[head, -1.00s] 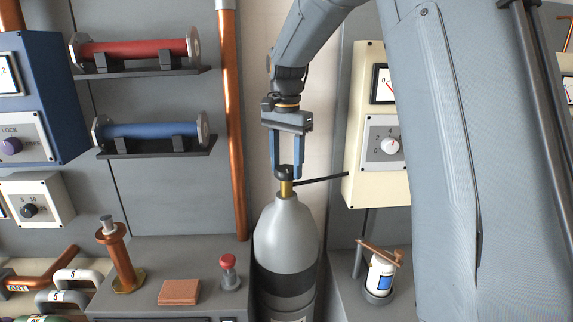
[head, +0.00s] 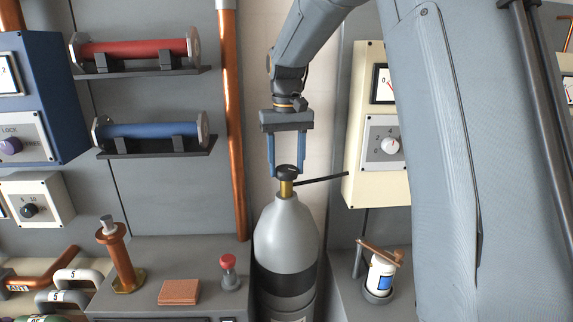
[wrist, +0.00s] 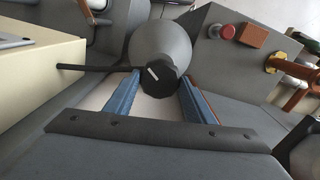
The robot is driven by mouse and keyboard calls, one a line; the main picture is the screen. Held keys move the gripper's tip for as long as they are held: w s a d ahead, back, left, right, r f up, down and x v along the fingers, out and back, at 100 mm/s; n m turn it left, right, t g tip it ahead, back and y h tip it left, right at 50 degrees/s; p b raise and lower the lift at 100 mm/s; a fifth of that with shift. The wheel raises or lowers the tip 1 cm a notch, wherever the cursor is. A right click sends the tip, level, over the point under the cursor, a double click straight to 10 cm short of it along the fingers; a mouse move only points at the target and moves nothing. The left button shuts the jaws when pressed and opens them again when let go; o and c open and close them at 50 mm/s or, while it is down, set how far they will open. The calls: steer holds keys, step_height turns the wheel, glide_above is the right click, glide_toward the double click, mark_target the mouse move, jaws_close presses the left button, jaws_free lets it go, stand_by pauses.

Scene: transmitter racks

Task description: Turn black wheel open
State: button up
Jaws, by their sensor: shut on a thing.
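The black wheel (head: 287,172) sits on the brass valve (head: 286,189) at the top of a grey gas cylinder (head: 286,235). My gripper (head: 287,170) points down from above, its two blue fingers on either side of the wheel, shut on it. In the wrist view the wheel (wrist: 158,77) is dark and faceted with a white mark on its top. The fingertips of my gripper (wrist: 159,78) meet its left and right sides there. The cylinder (wrist: 160,42) stands upright below the wheel.
A thin black rod (head: 320,179) runs from the valve to the cream meter box (head: 362,150) at the right. A copper pipe (head: 236,130) rises left of the cylinder. A red button (head: 228,262) and a copper block (head: 179,292) are on the grey cabinet at left.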

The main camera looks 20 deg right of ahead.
mark_target(287, 168)
steer(key=n, duration=0.3)
steer(key=shift+n, duration=2)
steer(key=o, duration=1)
steer(key=shift+o, duration=0.2)
steer(key=shift+r, duration=0.1)
step_height(287, 168, up, 8)
steer(key=b, duration=0.3)
steer(key=shift+f, duration=0.2)
